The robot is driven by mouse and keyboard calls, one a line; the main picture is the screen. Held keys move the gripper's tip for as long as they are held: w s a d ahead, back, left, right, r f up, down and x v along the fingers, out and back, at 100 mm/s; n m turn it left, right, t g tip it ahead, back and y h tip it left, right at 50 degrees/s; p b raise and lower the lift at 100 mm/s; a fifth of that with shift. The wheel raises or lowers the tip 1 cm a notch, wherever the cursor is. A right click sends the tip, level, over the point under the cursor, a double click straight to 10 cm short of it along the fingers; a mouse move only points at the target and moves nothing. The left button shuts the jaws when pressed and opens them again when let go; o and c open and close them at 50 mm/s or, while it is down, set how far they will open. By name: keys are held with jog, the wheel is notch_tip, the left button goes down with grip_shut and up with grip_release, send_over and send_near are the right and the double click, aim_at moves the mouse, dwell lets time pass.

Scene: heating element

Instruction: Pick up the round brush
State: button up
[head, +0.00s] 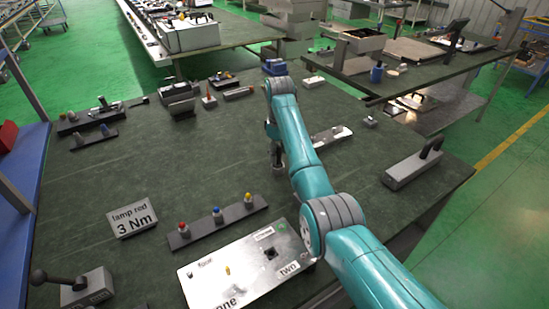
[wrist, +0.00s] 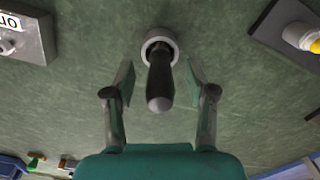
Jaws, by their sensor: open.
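What looks like the round brush (wrist: 160,88) shows in the wrist view as a dark handle with a rounded end, rising from a round grey base on the green tabletop. My gripper (wrist: 160,68) is open, with one finger on each side of the handle and a visible gap on both sides. In the head view my gripper (head: 277,150) points down at the middle of the table, partly hidden by my teal arm.
Bare tabletop lies left of my gripper.

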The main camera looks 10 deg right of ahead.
jog(key=shift+f, duration=0.1)
grip_shut()
